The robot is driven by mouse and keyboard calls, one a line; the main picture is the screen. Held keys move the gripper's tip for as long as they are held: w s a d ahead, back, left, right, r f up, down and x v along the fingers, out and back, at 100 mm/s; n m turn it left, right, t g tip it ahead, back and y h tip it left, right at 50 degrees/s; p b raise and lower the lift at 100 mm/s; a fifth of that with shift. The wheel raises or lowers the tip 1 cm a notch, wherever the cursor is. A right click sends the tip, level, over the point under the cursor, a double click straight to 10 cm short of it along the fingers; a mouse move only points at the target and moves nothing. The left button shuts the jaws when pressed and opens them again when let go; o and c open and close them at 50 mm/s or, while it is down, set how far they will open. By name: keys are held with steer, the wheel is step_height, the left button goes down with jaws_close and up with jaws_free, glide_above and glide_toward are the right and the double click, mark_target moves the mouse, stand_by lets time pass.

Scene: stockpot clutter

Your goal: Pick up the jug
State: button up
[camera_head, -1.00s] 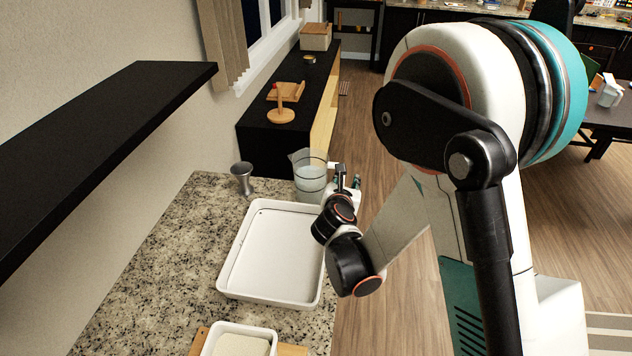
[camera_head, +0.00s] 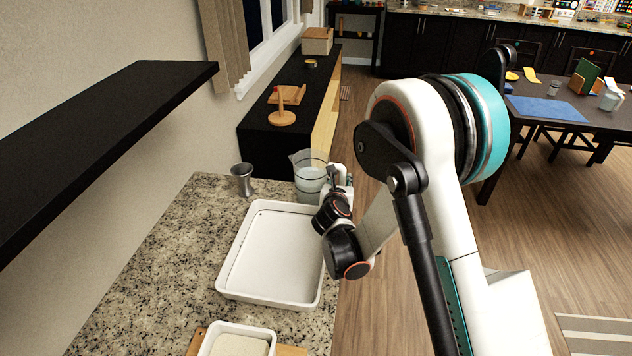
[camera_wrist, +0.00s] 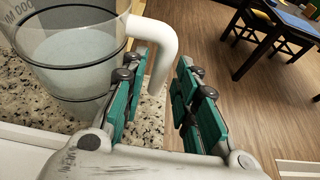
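The jug (camera_head: 309,180) is a clear measuring jug with dark bands, holding pale contents, at the far right corner of the granite counter. In the wrist view the jug (camera_wrist: 72,60) fills the upper left, and its white handle (camera_wrist: 160,45) reaches to the right and bends down. My gripper (camera_wrist: 163,62) is open, with one green-padded finger on each side of the handle's hanging part. A gap shows between the handle and the right finger; contact with the left finger is unclear. In the head view my gripper (camera_head: 337,178) is beside the jug and partly covers it.
A white tray (camera_head: 236,287) lies on the counter just nearer than the jug. A metal cup (camera_head: 243,180) stands left of the jug. A white dish (camera_head: 207,345) is at the near edge. A black shelf (camera_head: 110,130) juts from the left wall.

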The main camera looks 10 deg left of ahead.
mark_target(342, 178)
steer(key=b+x, duration=0.1)
steer(key=x, duration=0.3)
steer(key=shift+w+d+f, duration=0.15)
steer(key=shift+d+f, duration=0.05)
steer(key=shift+f, duration=0.05)
steer(key=shift+r, duration=0.1)
jaws_close()
steer(key=shift+r, duration=0.2)
